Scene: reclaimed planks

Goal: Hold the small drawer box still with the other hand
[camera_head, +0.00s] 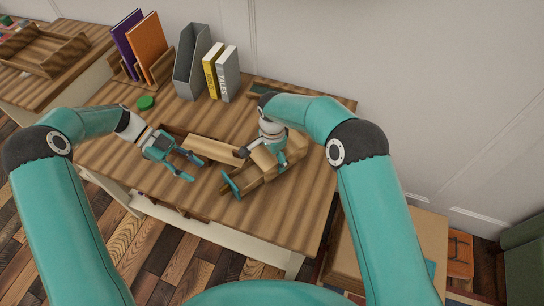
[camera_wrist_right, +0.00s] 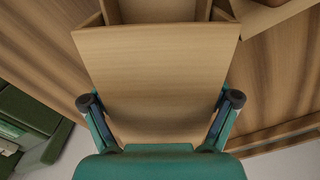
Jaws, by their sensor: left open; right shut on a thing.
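The small drawer box (camera_head: 264,158) is light wood and stands on the table, partly hidden behind my right gripper (camera_head: 258,172). In the right wrist view the box's flat wooden face (camera_wrist_right: 158,75) fills the middle. My right gripper (camera_wrist_right: 160,105) has a finger on each side of the box and is shut on it. Beyond the face, what looks like an open drawer (camera_wrist_right: 155,10) shows at the top edge, mostly cut off. My left gripper (camera_head: 191,168) is open and empty, left of the box and apart from it.
The wooden table (camera_head: 270,215) has free room in front of the box. Behind stand a grey file holder (camera_head: 191,75), yellow and grey books (camera_head: 211,72), and purple and orange books (camera_head: 147,47) in a rack.

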